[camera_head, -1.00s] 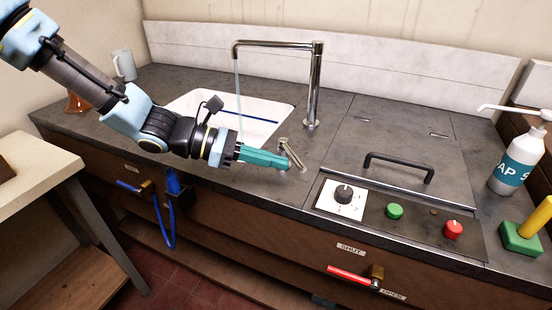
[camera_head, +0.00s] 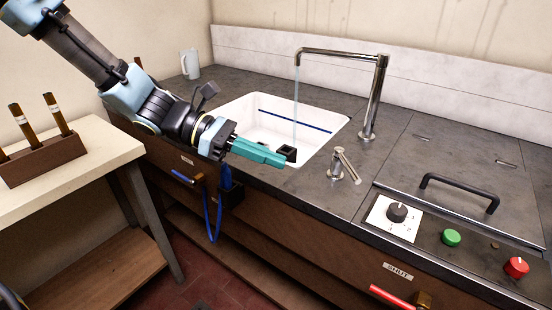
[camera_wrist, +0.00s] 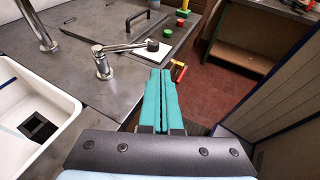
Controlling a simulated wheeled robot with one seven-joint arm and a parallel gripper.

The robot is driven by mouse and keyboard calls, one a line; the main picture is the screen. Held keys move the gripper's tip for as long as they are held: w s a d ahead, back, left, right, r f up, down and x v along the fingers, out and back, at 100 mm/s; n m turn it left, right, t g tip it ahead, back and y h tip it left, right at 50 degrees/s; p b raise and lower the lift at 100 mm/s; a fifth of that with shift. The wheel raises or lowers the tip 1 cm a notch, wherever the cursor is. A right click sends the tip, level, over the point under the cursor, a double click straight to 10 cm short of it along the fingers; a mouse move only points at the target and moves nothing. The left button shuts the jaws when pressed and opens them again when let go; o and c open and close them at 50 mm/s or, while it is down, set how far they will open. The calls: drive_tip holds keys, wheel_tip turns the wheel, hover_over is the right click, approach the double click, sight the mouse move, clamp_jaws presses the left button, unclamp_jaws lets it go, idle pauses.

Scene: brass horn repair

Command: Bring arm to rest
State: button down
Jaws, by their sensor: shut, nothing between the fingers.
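My gripper (camera_head: 284,162) has teal fingers that are closed together with nothing between them. In the head view it reaches out from the upper left and shows in front of the near edge of the white sink (camera_head: 310,158). In the wrist view the shut fingers (camera_wrist: 164,72) point away past the counter's front edge, with the small lever tap (camera_wrist: 106,62) to their left. The lever tap (camera_head: 343,165) also stands to the right of the fingers in the head view.
Water runs from the tall tap (camera_head: 376,95) into the sink. A control panel with a dial (camera_head: 397,212), a green button (camera_head: 451,237) and a red button (camera_head: 516,267) lies to the right. A side table (camera_head: 100,150) with a wooden rack (camera_head: 42,160) stands at left.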

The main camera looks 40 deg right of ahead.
idle(0.4)
drive_tip(key=w+a+f+m+t+y, duration=0.2)
drive_tip(key=w+a+f+t, duration=0.15)
drive_tip(key=w+a, duration=0.35)
drive_tip(key=w+a+f+m+t+y, duration=0.2)
drive_tip(key=w+a+f+t, duration=0.15)
drive_tip(key=a, duration=0.65)
drive_tip(key=w+a+r+m+t+y, duration=0.1)
drive_tip(key=w+a+m+t+y, duration=0.1)
drive_tip(key=a, duration=0.8)
drive_tip(key=w+a+r+m+t+y, duration=0.2)
drive_tip(key=w+a+t, duration=0.2)
drive_tip(key=w+a, duration=0.3)
drive_tip(key=a, duration=0.3)
drive_tip(key=shift+w+a, duration=0.3)
drive_tip(key=shift+a, duration=0.1)
